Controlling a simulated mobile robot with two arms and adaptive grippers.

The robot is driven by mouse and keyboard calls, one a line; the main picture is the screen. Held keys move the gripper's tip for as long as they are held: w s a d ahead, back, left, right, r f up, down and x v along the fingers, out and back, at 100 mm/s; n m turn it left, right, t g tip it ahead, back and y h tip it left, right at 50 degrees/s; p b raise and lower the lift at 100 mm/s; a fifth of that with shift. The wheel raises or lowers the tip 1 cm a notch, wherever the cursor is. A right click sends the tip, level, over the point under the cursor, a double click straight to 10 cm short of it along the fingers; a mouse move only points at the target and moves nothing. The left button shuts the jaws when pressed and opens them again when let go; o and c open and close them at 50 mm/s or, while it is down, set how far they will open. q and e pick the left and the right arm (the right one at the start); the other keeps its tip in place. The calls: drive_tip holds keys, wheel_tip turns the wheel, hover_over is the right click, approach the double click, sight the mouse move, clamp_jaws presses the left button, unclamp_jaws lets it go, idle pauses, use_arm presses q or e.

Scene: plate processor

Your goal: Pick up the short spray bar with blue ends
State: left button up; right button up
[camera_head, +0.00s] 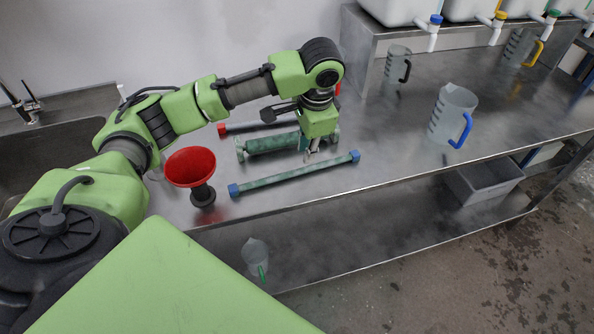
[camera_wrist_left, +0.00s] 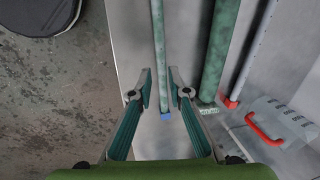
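The spray bar with blue ends (camera_head: 290,177) is a thin green tube lying on the steel counter near its front edge. In the wrist view the bar (camera_wrist_left: 158,45) runs up between my left gripper's fingers, with one blue end (camera_wrist_left: 166,116) showing. My left gripper (camera_head: 311,154) points down just behind the bar's right part in the head view. In the wrist view the left gripper (camera_wrist_left: 160,78) is open, with gaps on both sides of the bar. Whether the fingertips are level with the bar is unclear. My right gripper is not in view.
A thicker green roller (camera_head: 270,144) and a red-ended bar (camera_head: 245,126) lie behind. A red funnel (camera_head: 190,167) stands left. A blue-handled jug (camera_head: 451,112) stands right. A red-handled jug (camera_wrist_left: 280,120) shows in the wrist view. The counter between roller and blue-handled jug is clear.

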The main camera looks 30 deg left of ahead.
sight(305, 168)
use_arm(q)
drive_tip(key=f, duration=0.3)
drive_tip(key=shift+w+a+f, duration=0.2)
drive_tip(key=shift+a, duration=0.05)
drive_tip(key=shift+w+f+p, duration=0.1)
drive_tip(key=shift+f+p, duration=0.3)
drive_tip(key=shift+f, duration=0.15)
drive_tip(key=f, duration=0.2)
drive_tip(key=w+f+p, duration=0.1)
drive_tip(key=f, duration=0.1)
drive_tip(key=shift+a, duration=0.35)
drive_tip(key=shift+f, duration=0.1)
clamp_jaws()
